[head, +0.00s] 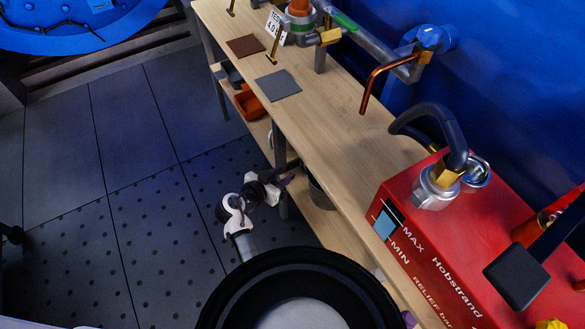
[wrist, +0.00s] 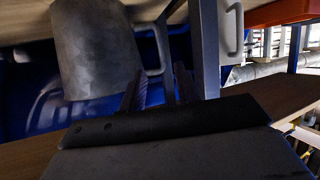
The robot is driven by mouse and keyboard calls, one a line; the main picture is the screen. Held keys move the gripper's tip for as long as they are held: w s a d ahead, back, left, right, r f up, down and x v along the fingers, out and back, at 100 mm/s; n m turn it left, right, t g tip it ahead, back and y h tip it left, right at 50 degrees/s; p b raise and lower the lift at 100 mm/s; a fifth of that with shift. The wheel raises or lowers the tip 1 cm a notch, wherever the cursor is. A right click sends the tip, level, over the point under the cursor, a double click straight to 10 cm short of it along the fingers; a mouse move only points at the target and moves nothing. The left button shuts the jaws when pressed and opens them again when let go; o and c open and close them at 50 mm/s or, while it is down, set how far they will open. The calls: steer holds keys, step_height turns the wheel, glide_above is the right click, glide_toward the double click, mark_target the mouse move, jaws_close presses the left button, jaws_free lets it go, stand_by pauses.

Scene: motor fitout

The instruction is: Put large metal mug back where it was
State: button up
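The large metal mug (wrist: 95,55) is a dull grey cylinder with a side handle at upper left in the wrist view. In the head view, a grey rounded vessel (head: 322,192), which looks like this mug, shows partly under the bench. The bench top hides the rest. My gripper (wrist: 160,88) has its two dark fingers apart, just beside the mug's handle. The handle end appears in line with the gap between them. I cannot tell whether they touch it. In the head view my arm reaches under the bench edge and the fingertips are hidden.
A wooden bench (head: 335,130) runs above a lower shelf (head: 318,222); a bench leg (head: 281,190) stands close to my arm. A red Hobstrand unit (head: 420,245) stands on the bench.

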steer(key=shift+v, duration=1.7)
